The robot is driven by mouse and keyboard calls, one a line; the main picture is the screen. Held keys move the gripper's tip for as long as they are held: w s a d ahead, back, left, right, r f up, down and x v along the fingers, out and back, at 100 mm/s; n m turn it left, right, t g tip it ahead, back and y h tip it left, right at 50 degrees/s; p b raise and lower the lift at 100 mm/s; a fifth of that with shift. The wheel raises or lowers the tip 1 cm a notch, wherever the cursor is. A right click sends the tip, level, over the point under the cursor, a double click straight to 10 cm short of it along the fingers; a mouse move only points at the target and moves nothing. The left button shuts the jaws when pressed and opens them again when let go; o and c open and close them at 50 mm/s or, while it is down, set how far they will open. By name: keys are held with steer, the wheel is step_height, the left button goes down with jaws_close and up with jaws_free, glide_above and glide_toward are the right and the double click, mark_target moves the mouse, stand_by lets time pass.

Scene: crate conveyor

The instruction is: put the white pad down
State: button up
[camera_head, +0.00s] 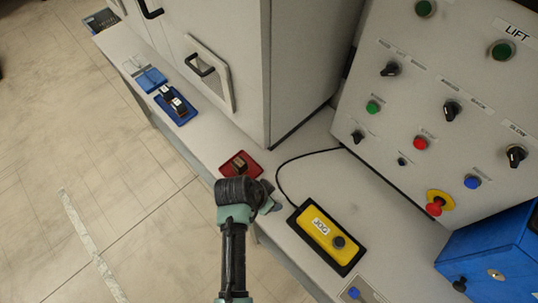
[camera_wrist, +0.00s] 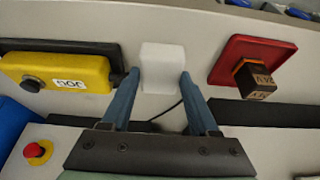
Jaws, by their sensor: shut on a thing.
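The white pad (camera_wrist: 162,68) is a small pale block at the tips of my gripper (camera_wrist: 160,80) in the wrist view. The two blue fingers are shut on it, one on each side. I cannot tell whether the pad touches the grey counter (camera_wrist: 205,50) beneath. In the head view my gripper (camera_head: 270,203) is over the counter's front edge, between the red tray and the yellow JOG box; the pad is not clearly visible there.
The yellow JOG box (camera_head: 328,234) lies on a black base, with a cable behind. A red tray (camera_head: 228,167) holds a dark block (camera_wrist: 256,80). Blue trays (camera_head: 163,106) lie farther left. A cabinet (camera_head: 230,60) and a control panel (camera_head: 450,100) stand behind.

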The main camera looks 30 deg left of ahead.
steer(key=shift+f, duration=1.35)
steer(key=shift+f, duration=0.1)
steer(key=shift+f, duration=0.15)
steer(key=o, duration=1.3)
steer(key=shift+r, duration=0.2)
steer(key=p+v, duration=0.1)
steer(key=v, duration=1.1)
steer(key=shift+r, duration=0.1)
steer(key=shift+w, duration=0.1)
